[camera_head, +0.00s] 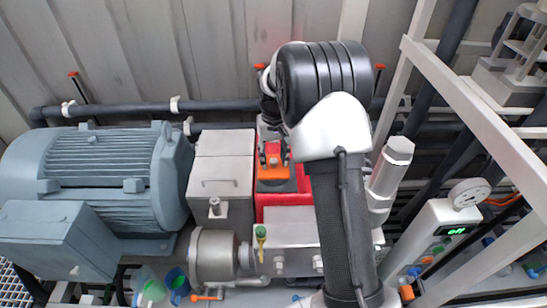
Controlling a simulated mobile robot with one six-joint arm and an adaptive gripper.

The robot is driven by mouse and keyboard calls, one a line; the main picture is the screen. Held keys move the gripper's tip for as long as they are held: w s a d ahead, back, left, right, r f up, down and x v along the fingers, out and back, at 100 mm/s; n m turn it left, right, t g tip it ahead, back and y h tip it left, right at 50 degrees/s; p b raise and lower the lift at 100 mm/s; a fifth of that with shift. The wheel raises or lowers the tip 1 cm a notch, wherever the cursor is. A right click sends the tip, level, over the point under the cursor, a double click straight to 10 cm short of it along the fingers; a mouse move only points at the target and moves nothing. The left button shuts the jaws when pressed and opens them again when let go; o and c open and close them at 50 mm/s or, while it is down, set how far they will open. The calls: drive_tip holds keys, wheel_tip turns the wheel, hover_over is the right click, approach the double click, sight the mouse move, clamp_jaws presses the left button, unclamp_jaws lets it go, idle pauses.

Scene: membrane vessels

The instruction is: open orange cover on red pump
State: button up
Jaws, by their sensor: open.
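The red pump (266,212) sits right of the grey metal boxes, near the middle of the view. It is partly hidden by my arm. The orange cover (271,186) lies on a dark part at the top of the pump and looks closed. My arm comes up from the bottom and bends over at the top. My gripper (273,160) points down at the back edge of the cover. It is open, and its fingers look very close to the cover; I cannot tell whether they touch.
A large blue-grey motor (105,180) stands at the left. A grey metal box (221,185) stands beside the pump. A dark horizontal pipe (130,110) runs behind.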

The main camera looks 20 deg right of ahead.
drive_tip(key=shift+c, duration=0.5)
clamp_jaws()
